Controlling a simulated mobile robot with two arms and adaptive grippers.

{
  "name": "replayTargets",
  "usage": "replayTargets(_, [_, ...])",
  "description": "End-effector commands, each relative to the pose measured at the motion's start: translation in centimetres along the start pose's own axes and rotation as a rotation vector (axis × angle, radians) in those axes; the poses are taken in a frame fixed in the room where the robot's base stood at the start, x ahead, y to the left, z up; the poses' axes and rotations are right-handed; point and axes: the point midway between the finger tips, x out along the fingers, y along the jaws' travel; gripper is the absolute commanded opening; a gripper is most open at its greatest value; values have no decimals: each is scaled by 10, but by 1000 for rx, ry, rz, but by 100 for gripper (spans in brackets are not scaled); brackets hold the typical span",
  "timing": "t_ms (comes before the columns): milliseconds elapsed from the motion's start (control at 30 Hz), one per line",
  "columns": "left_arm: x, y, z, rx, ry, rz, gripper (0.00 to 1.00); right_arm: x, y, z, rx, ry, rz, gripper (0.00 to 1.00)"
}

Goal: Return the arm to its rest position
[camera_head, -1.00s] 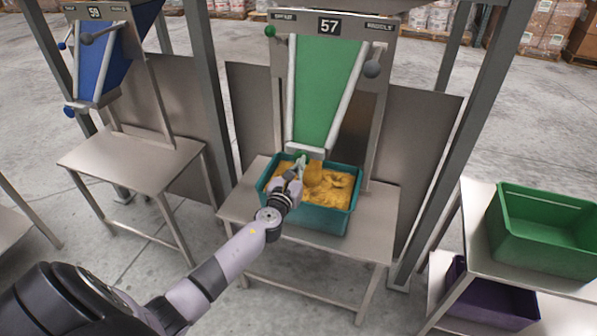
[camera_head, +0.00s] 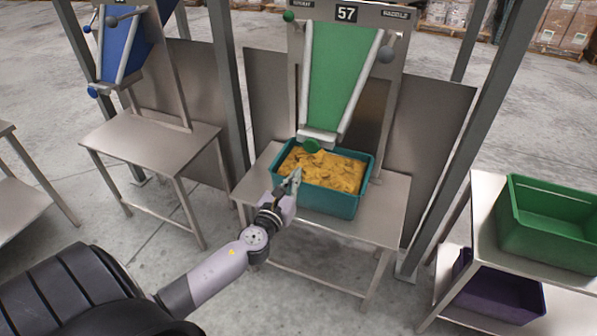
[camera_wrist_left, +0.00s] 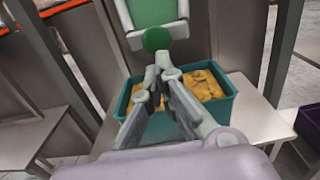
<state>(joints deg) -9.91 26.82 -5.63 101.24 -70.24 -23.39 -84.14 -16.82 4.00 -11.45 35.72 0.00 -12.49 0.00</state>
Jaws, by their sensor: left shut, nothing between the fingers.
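My left arm reaches in from the lower left in the head view. Its gripper (camera_head: 294,178) is shut and empty, in front of the near left side of a teal crate (camera_head: 330,203). The crate holds a yellow-brown heap and stands on a steel table under the green chute marked 57. In the left wrist view the gripper (camera_wrist_left: 163,78) points toward the same crate (camera_wrist_left: 222,108), and its fingers cover part of it. My right gripper is in neither view.
The steel table (camera_head: 385,222) bears the crate. An empty steel table (camera_head: 150,150) stands to the left below a blue chute. At right, a stand holds a green crate (camera_head: 545,245) above a purple crate (camera_head: 500,290). A steel post (camera_head: 228,90) rises between the stations.

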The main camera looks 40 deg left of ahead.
Motion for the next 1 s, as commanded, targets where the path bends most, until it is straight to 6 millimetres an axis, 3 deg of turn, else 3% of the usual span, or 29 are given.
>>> replayTargets(167, [-1,0,0,0,-1,0,0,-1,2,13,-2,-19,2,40])
replayTargets(567, [-1,0,-1,-2,2,0,0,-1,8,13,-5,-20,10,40])
replayTargets(667, [-2,1,-15,-43,32,6,0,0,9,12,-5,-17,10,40])
replayTargets(767, [-9,6,-57,-167,119,31,0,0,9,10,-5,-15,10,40])
replayTargets(867, [-25,12,-123,-376,253,91,0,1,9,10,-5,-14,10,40])
replayTargets(1000, [-68,18,-223,-719,442,238,0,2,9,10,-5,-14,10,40])
